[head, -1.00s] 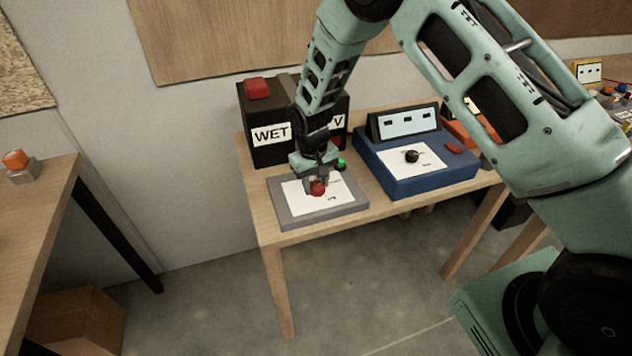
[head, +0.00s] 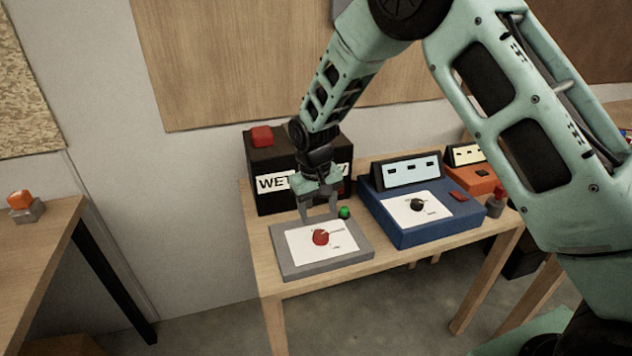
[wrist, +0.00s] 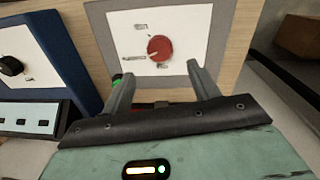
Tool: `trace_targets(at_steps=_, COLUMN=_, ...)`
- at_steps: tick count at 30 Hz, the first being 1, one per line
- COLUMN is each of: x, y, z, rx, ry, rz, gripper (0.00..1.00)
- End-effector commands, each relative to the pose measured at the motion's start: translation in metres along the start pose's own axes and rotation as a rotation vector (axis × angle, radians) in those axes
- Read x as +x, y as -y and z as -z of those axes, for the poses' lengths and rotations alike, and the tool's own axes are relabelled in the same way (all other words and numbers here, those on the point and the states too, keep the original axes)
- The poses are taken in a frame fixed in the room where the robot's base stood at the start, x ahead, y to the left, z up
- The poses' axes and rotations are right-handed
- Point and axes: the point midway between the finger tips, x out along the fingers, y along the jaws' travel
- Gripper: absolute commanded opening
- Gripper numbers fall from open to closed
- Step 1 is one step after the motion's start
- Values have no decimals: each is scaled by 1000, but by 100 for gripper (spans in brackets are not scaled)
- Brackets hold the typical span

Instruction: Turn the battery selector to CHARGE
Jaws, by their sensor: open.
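The battery selector is a red round knob (head: 320,237) on a white label plate set in a grey panel (head: 285,262) on the small wooden table. It also shows in the wrist view as a red knob (wrist: 160,48) with a pale pointer mark on its lower left. The labels around it are too small to read. My gripper (head: 320,217) is open and empty, just behind and above the knob in the head view. In the wrist view its two fingers (wrist: 158,80) point toward the knob, which lies beyond the fingertips and apart from them.
A black battery box (head: 285,203) marked WET stands behind the panel, with a green knob (head: 345,212) near its front. A blue charger (head: 415,230) with a black knob stands to the right, and an orange unit (head: 468,177) beyond it.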

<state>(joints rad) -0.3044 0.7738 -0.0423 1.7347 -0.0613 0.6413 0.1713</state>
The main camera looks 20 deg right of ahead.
Motion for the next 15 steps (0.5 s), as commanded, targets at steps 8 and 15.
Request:
trace_targets(at_steps=8, x=-63, y=0, z=1, rx=0, ry=-5, rz=1, gripper=60)
trace_targets(at_steps=15, x=-93, y=0, z=0, rx=-1, ry=-1, rz=0, gripper=60)
